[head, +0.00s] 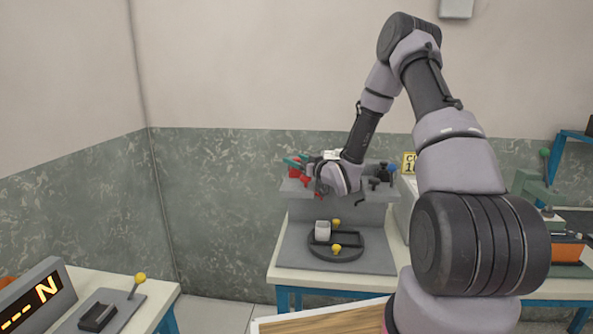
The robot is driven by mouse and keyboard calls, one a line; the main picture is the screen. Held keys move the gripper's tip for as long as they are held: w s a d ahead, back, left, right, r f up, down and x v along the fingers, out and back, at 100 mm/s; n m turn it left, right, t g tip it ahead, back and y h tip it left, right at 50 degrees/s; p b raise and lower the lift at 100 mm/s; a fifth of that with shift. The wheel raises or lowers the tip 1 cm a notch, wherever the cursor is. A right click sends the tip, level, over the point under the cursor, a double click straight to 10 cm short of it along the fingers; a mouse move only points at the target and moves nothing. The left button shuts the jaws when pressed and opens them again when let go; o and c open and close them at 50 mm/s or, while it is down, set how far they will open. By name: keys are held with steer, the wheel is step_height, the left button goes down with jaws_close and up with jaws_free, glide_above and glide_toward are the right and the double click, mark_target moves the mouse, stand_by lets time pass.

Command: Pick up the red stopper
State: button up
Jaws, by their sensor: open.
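Small red pieces (296,175) show at the left end of a raised grey shelf (295,190) on the back table. One of them may be the red stopper, but they are too small to tell apart. My gripper (316,172) is at the shelf, just right of the red pieces and very close to them. Its jaws are open, but the fingers are small and partly hidden by my wrist. I cannot tell whether they touch or surround a red piece.
A green piece (292,162) sits by the red ones, and dark pieces (378,174) stand at the shelf's right. Below is a round black tray (350,254) with a pale cup (322,231) and yellow knobs (336,248). A sign (38,297) stands front left.

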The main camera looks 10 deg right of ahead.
jaws_close()
